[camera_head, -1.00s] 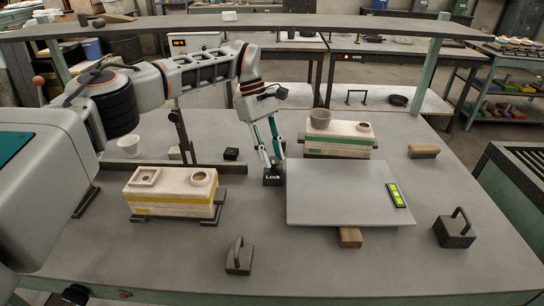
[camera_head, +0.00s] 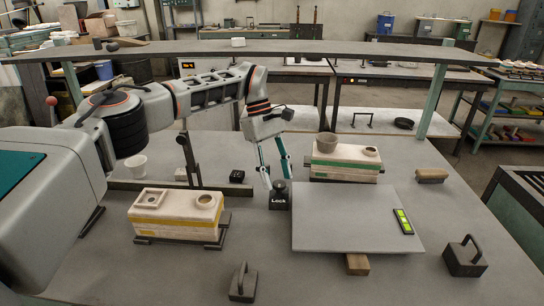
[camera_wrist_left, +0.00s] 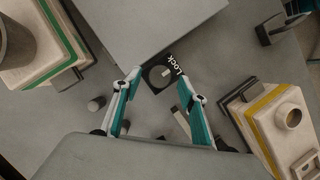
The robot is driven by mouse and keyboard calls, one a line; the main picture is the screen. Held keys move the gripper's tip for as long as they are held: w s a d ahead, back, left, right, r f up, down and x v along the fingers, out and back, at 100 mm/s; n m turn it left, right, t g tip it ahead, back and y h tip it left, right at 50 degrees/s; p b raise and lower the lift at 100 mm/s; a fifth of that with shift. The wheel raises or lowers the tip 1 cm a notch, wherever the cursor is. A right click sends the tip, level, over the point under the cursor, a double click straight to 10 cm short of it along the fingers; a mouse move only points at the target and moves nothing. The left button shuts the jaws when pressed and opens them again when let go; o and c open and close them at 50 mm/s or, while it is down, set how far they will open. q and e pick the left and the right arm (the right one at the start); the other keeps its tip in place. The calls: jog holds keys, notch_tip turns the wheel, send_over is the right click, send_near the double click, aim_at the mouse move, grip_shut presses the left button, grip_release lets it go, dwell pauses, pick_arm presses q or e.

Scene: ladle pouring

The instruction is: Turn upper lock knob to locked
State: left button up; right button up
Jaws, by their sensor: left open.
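A small black block labelled "Lock" (camera_head: 279,201) stands on the table beside the left edge of a tilted grey plate. A dark round knob with a pale mark sits on it and shows in the left wrist view (camera_wrist_left: 160,75). My left gripper (camera_head: 278,181) points down at the block from above, fingers apart. In the wrist view the fingertips (camera_wrist_left: 159,80) lie on either side of the knob; I cannot tell whether they touch it. My right gripper is not in view.
The grey plate (camera_head: 345,215) carries a green level (camera_head: 403,221). A mould with a green band (camera_head: 340,172) stands behind it, one with a yellow band (camera_head: 165,226) at left. Handled weights (camera_head: 463,260) and a small black block (camera_head: 237,176) stand apart. An overhead shelf (camera_head: 250,50) spans the back.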

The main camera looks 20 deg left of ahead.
pick_arm(q)
jog(key=v, duration=1.1)
